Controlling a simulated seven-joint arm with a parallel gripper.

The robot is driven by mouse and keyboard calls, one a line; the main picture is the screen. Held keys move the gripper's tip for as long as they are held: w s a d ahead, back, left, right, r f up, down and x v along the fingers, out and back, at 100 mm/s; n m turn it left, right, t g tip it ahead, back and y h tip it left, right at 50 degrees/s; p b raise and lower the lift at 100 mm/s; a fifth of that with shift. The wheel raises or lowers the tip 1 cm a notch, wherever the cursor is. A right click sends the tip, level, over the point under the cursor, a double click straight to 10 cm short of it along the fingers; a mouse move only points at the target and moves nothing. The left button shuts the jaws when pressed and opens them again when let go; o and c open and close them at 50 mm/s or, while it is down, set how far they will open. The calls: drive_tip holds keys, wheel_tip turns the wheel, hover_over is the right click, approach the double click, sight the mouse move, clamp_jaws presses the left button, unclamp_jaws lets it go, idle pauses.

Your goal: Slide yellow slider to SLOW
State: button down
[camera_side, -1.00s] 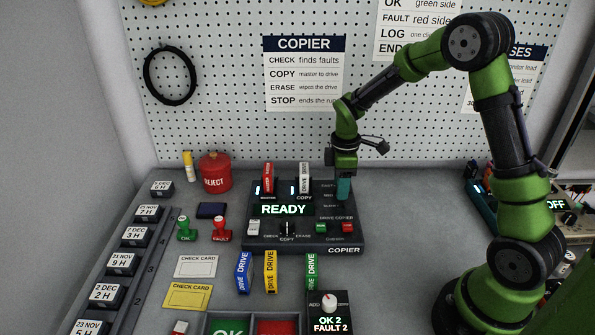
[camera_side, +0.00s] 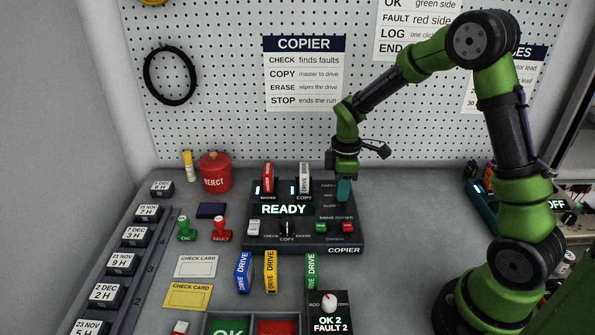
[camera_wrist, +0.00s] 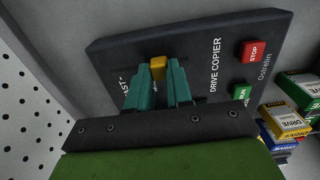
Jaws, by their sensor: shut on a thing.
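The yellow slider (camera_wrist: 158,68) shows in the wrist view between the tips of my teal fingers, on the dark face of the drive copier (camera_wrist: 110,58). My gripper (camera_wrist: 156,80) is shut on it. In the side view my gripper (camera_side: 343,190) is at the right part of the copier (camera_side: 345,250), and its fingers hide the slider. Part of the word FAST shows left of the fingers in the wrist view. The SLOW label cannot be made out. The copier's screen reads READY.
Red stop button (camera_wrist: 254,51) and green button (camera_wrist: 241,92) sit beside the slider. A red drive (camera_side: 268,178) and a white drive (camera_side: 304,178) stand in the copier. Blue (camera_side: 243,273), yellow (camera_side: 270,272) and green (camera_side: 311,271) drives stand in front.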

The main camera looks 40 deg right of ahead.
sight(342, 207)
drive_tip(key=shift+s+a, duration=1.05)
drive_tip(key=shift+a, duration=0.05)
drive_tip(key=c, duration=1)
unclamp_jaws()
wheel_tip(342, 207, up, 17)
